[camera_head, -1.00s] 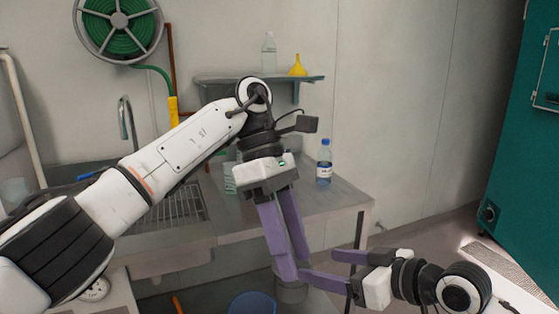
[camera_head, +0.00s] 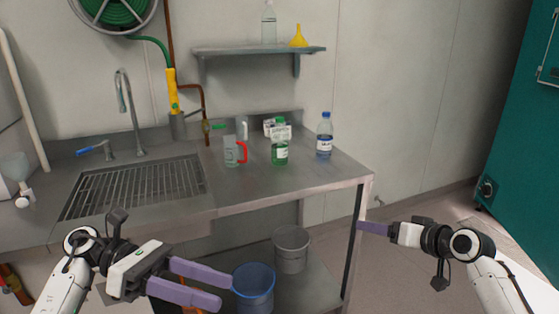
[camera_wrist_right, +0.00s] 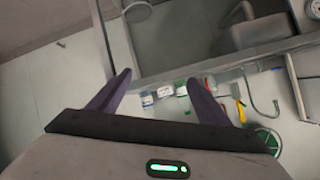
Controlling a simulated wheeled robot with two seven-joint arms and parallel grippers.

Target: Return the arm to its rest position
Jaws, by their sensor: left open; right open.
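My left gripper (camera_head: 205,284) is at the lower left in the head view, in front of the steel bench and below its top. Its two purple fingers are apart with nothing between them. My right gripper (camera_head: 372,229) is at the right, beside the bench's front right leg; its fingers overlap in the head view. In the right wrist view the right gripper (camera_wrist_right: 158,93) has its fingers spread, with no object held between them.
The steel bench (camera_head: 305,193) carries a red-handled jug (camera_head: 231,152), a green-capped bottle (camera_head: 280,151) and a blue-capped bottle (camera_head: 324,138). A blue bucket (camera_head: 252,288) and a grey bucket (camera_head: 291,249) stand below. A teal cabinet (camera_head: 520,140) is at the right.

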